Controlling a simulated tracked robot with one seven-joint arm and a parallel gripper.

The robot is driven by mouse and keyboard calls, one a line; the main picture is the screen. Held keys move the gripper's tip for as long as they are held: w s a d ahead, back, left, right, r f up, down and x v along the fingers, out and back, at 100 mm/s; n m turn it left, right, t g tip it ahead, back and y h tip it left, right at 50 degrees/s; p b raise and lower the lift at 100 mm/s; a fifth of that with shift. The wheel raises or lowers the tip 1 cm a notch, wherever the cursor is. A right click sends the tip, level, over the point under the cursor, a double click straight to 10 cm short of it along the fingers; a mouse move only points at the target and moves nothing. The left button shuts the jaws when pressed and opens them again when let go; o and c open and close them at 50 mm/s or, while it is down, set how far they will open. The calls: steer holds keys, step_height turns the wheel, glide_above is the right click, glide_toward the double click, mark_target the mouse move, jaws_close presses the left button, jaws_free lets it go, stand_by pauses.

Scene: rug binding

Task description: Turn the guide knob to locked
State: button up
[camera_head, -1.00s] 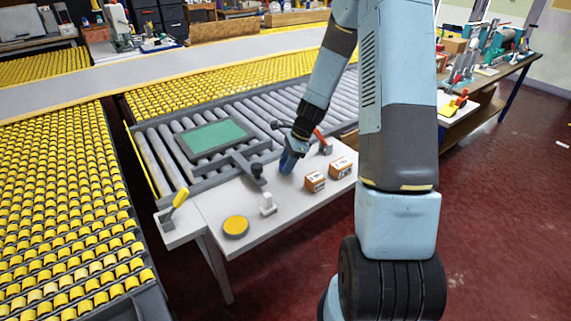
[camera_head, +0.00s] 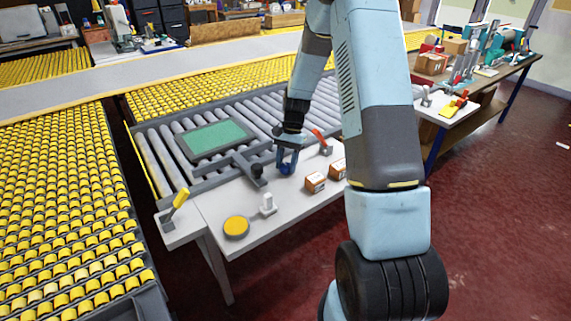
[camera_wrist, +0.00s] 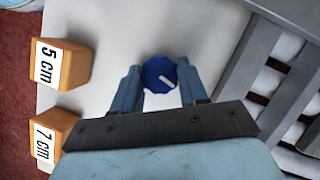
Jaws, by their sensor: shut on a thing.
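The blue guide knob (camera_wrist: 160,74) has a white pointer line that slants toward the lower right in the wrist view. It stands on the pale bench top (camera_wrist: 115,25). My gripper (camera_wrist: 160,80) is shut on the knob, one finger on each side. In the head view my gripper (camera_head: 287,161) points down at the bench, with the blue knob (camera_head: 286,169) low between its fingers. I see no readable locked mark around the knob.
Boxes labelled 5 cm (camera_wrist: 61,64) and 7 cm (camera_wrist: 57,139) stand beside the knob. Grey rollers (camera_head: 160,160) lie behind.

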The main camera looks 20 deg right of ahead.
steer(key=n, duration=0.2)
steer(key=n+g+h, duration=0.1)
steer(key=n, duration=0.1)
steer(key=shift+h, duration=0.3)
steer(key=shift+a+n+h, duration=0.1)
steer(key=shift+n+h, duration=0.7)
steer(key=shift+n, duration=1.5)
steer(key=shift+w, duration=0.1)
steer(key=o, duration=1.1)
steer(key=shift+c, duration=0.2)
steer(key=shift+a+r, duration=0.1)
steer(key=v, duration=1.3)
steer(key=shift+w+r, duration=0.2)
